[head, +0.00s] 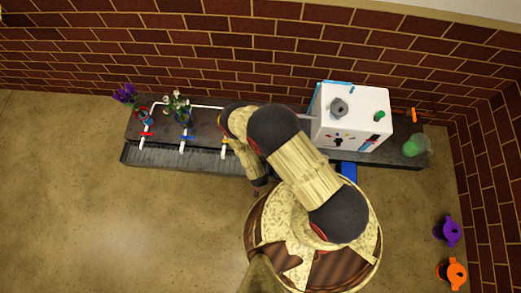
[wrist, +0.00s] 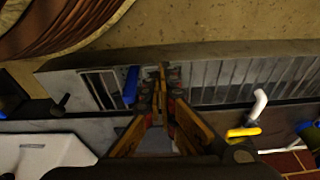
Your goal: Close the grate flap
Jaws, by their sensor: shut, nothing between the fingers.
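In the wrist view a long grey trough bears a slatted grate (wrist: 240,80) to the right of my gripper. A shorter slatted section (wrist: 100,92) lies to the left, with an upright blue handle-like piece (wrist: 131,86) beside it. I cannot tell which section is the flap or how far it stands open. My gripper (wrist: 163,76) is shut and empty, its tips over the trough just right of the blue piece. I cannot tell whether they touch. In the head view my arm hides the middle of the trough (head: 165,158).
A white box (head: 372,103) stands on the dark counter, with a green rounded vessel (head: 415,146) to its right. A purple can (head: 448,232) and an orange can (head: 453,273) stand right. The left floor is clear.

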